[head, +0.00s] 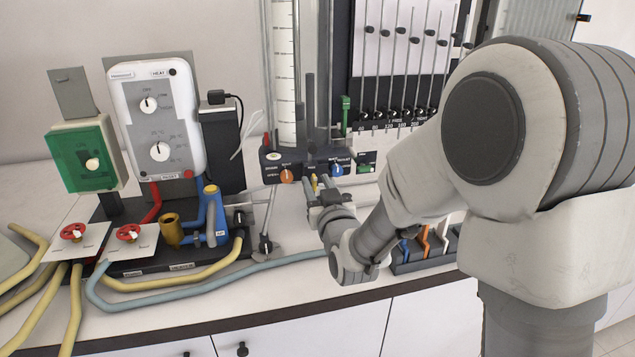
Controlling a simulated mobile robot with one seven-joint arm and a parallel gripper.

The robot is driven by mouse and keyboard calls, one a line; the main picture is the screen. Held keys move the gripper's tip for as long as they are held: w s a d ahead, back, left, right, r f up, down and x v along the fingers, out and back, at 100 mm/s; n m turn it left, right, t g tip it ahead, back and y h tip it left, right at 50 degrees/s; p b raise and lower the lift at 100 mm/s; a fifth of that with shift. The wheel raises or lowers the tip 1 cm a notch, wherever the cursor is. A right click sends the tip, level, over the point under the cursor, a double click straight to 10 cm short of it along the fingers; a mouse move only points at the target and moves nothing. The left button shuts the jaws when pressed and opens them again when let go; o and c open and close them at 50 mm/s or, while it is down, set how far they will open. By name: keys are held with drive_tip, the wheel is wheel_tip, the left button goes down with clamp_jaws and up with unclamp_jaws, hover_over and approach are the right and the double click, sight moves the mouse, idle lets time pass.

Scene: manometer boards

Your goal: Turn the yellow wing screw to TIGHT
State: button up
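The yellow wing screw (314,182) is a small yellow piece low on the dark base of the manometer board, between an orange knob and a blue knob. My gripper (317,186) is right at it, with one fingertip on each side of the yellow in this view. The gripper and wrist hide most of the screw. I cannot tell whether the fingers touch it or stand apart from it. The TIGHT marking is too small to read or is hidden.
The orange knob (286,175) and blue knob (337,170) sit close on either side of my gripper. A white control box (158,118), green box (83,155) and red valves stand left, with hoses along the bench. Tool rack (420,262) is right, beneath my arm.

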clamp_jaws()
drive_tip(key=shift+f+m+b, duration=0.15)
drive_tip(key=shift+m+b, duration=0.15)
drive_tip(key=shift+b, duration=0.2)
drive_tip(key=m+b, duration=0.4)
drive_tip(key=m, duration=0.1)
drive_tip(key=m+b, duration=0.5)
drive_tip(key=m, duration=0.1)
drive_tip(key=d+m+b, duration=0.1)
drive_tip(key=m+b, duration=0.3)
drive_tip(key=m, duration=0.2)
drive_tip(key=shift+w+f, duration=0.2)
drive_tip(key=shift+f, duration=0.2)
drive_tip(key=shift+m, duration=0.3)
